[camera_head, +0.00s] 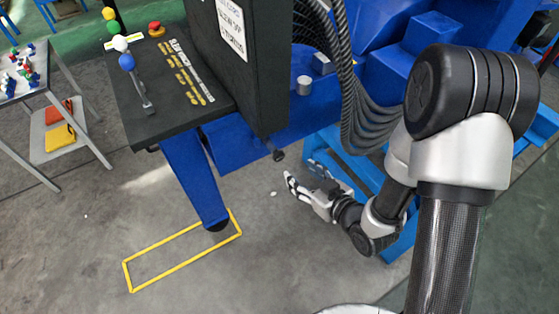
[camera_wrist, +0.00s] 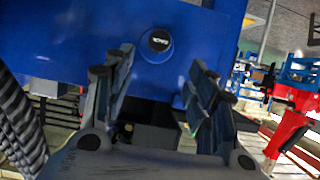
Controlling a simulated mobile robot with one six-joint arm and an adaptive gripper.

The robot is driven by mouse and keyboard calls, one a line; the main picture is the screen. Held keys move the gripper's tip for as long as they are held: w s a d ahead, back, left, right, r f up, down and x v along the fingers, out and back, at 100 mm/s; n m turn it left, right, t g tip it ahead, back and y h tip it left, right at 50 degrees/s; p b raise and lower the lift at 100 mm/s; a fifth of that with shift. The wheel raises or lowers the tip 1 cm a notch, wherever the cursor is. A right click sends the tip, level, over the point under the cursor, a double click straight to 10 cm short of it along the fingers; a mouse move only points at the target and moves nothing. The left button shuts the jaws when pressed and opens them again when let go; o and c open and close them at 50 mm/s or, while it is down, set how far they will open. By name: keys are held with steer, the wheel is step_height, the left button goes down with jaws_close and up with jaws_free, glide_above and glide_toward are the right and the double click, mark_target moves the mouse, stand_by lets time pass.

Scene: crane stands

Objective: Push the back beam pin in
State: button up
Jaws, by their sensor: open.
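A round pin (camera_wrist: 159,40) with a black face and pale lettering, too small to read surely, sits in a blue collar on the blue beam (camera_wrist: 60,35) in the wrist view. How far it stands out is unclear. My gripper (camera_wrist: 162,72) is open and empty, its two fingers apart below the pin and not visibly touching it. In the head view my gripper (camera_head: 302,172) is low beside the blue stand. A small dark knob (camera_head: 279,155) shows under the beam there; I cannot tell whether it is the same pin.
A black control panel (camera_head: 170,85) with coloured knobs and a lever stands at the left. Black ribbed hoses (camera_head: 370,120) hang near my arm. A blue leg (camera_head: 195,180) reaches the floor by a yellow outline (camera_head: 182,250). The floor below my gripper is mostly clear.

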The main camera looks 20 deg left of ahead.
mark_target(280, 157)
steer(key=b+x, duration=0.9)
steer(key=x, duration=0.5)
steer(key=shift+d, duration=0.1)
steer(key=shift+c, duration=0.3)
jaws_close()
stand_by(0.4)
